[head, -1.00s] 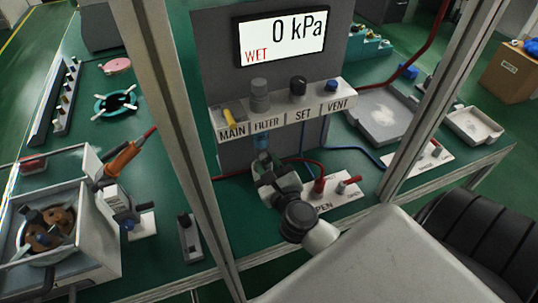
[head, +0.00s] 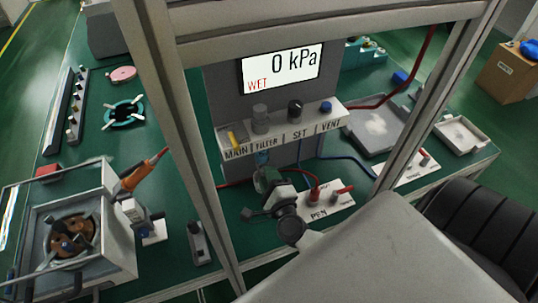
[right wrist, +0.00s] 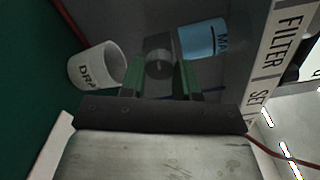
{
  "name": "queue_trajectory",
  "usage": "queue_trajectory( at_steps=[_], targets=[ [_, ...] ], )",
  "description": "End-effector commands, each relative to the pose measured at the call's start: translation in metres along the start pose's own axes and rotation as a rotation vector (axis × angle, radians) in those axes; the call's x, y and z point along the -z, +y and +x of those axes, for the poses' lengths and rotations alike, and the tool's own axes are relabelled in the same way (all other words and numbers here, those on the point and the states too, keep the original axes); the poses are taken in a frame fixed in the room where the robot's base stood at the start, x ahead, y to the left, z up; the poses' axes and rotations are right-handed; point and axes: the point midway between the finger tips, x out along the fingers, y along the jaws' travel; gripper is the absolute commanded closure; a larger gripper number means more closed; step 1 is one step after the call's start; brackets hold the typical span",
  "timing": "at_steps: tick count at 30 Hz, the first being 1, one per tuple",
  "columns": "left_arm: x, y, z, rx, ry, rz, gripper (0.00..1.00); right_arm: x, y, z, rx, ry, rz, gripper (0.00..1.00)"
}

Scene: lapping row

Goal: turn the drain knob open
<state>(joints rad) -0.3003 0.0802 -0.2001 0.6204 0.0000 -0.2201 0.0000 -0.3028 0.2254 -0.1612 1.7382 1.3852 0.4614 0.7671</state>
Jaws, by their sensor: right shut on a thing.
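The drain knob (right wrist: 158,50) is a small dark grey knob, seen between my green fingertips in the right wrist view. My right gripper (right wrist: 160,69) is shut on it. The blue filter bowl (right wrist: 203,40) shows to the right of the knob there. In the head view my right gripper (head: 267,182) is just below the blue bowl (head: 262,157), under the FILTER label, and the knob is hidden by the gripper. The pressure display (head: 282,69) reads 0 kPa with WET in red. My left gripper is not in view.
A white cup (right wrist: 97,67) marked DRA… stands left of the fingers. A red-handled plate (head: 327,204) lies right of my wrist. Metal frame posts (head: 180,130) stand on both sides of the panel, with a crossbar (head: 330,25) above. A red hose (head: 235,184) runs behind the gripper.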

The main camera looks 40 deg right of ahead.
Motion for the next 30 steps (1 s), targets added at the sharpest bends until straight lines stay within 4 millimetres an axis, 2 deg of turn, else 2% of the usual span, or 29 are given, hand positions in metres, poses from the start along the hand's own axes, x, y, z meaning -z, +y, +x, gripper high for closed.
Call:
queue_trajectory(
  at_steps=[10, 27, 28, 30],
  targets=[
    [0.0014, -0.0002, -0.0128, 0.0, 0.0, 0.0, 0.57, -0.0007, 0.0003, -0.0004, -0.002, 0.0, -0.143, 0.93],
    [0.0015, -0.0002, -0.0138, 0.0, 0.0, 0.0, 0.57, -0.0002, 0.0013, -0.0004, -0.002, -0.001, -0.17, 0.93],
    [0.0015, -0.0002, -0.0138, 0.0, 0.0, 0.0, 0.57, -0.0002, 0.0013, -0.0004, -0.002, -0.001, -0.17, 0.64],
    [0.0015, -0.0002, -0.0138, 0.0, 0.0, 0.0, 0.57, -0.0001, 0.0012, -0.0003, -0.002, -0.001, -0.17, 0.54]
  ],
)
